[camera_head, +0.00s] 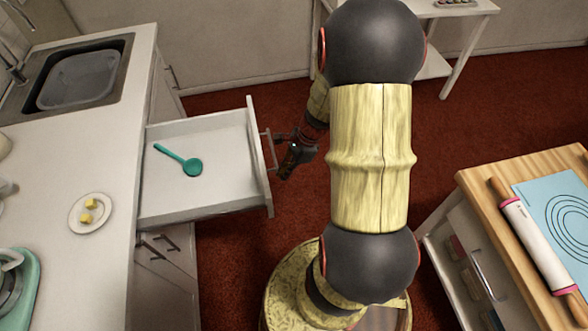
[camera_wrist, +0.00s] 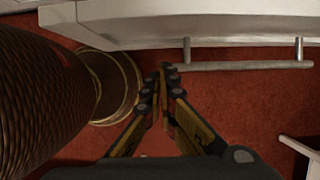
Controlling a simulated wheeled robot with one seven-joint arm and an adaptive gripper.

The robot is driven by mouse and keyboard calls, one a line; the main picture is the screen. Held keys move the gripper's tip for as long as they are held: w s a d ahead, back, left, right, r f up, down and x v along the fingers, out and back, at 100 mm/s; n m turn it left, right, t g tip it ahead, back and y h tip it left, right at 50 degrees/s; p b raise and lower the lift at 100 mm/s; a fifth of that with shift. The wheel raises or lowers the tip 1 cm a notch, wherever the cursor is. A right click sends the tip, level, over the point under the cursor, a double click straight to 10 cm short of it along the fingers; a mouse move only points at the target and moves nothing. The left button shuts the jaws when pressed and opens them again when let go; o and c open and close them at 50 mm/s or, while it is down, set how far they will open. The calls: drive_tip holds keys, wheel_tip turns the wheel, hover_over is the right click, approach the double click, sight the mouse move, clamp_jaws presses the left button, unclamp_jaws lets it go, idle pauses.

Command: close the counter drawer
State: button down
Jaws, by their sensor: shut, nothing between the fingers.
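The counter drawer (camera_head: 215,135) is pulled well out from the white counter on the left in the head view. A teal spoon (camera_head: 180,160) lies inside it. The drawer's bar handle (camera_head: 268,152) is on its front, and the handle (camera_wrist: 250,66) also runs across the upper right of the wrist view. My gripper (camera_head: 284,172) is just outside the drawer front, beside the handle. In the wrist view my gripper (camera_wrist: 165,70) has its fingertips together with nothing between them, close to the left end of the handle. I cannot tell whether it touches the handle or the front.
The counter (camera_head: 70,170) holds a sink (camera_head: 75,80) and a plate with yellow pieces (camera_head: 92,213). A wooden-topped cart (camera_head: 480,185) with a rolling pin (camera_head: 538,245) stands at the right. A white table (camera_head: 470,8) is at the back. Red floor is clear between.

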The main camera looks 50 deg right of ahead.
drive_tip(key=shift+w+a, duration=0.3)
drive_tip(key=shift+a, duration=0.25)
drive_tip(key=shift+w+a, duration=0.3)
drive_tip(key=shift+a, duration=0.2)
drive_tip(key=shift+r, duration=0.1)
drive_tip(key=p, duration=1.1)
hover_over(165, 206)
drive_tip(key=s+d, duration=0.1)
drive_tip(key=d, duration=0.1)
drive_tip(key=shift+a, duration=0.25)
drive_tip(key=shift+w+a, duration=0.5)
drive_tip(key=shift+a, duration=0.3)
